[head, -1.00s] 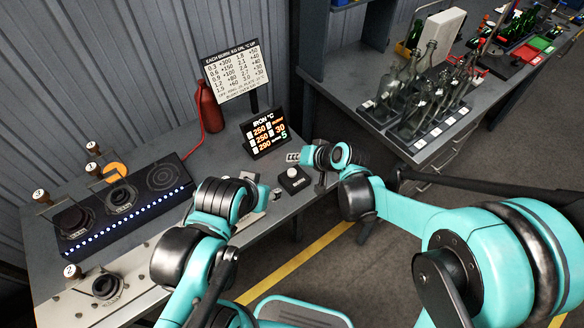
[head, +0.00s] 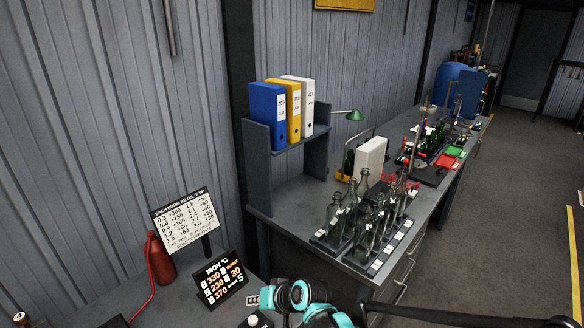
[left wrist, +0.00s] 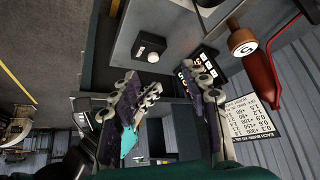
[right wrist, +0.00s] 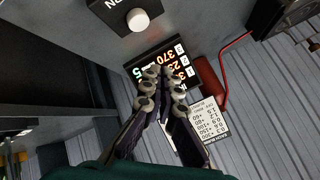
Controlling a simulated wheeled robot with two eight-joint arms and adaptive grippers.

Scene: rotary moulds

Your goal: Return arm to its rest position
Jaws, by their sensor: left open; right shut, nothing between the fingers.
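My right gripper (head: 254,300) is at the bottom of the head view, beside the IRON °C display (head: 222,281). In the right wrist view my right gripper (right wrist: 161,78) has its fingers together and empty, with the lit display (right wrist: 155,58) behind the tips. My left gripper is outside the head view. In the left wrist view my left gripper (left wrist: 168,88) has its fingers spread, with nothing between them. A black box with a white button (left wrist: 151,50) shows beyond its fingers, and it also shows in the right wrist view (right wrist: 137,19).
A red bottle-shaped canister (head: 160,258) and a printed sign (head: 186,223) stand behind the display. A wooden knob (left wrist: 243,42) shows near the left gripper. Glass bottles (head: 368,228) stand on the right bench. Binders (head: 268,115) sit on a shelf. Floor at right is clear.

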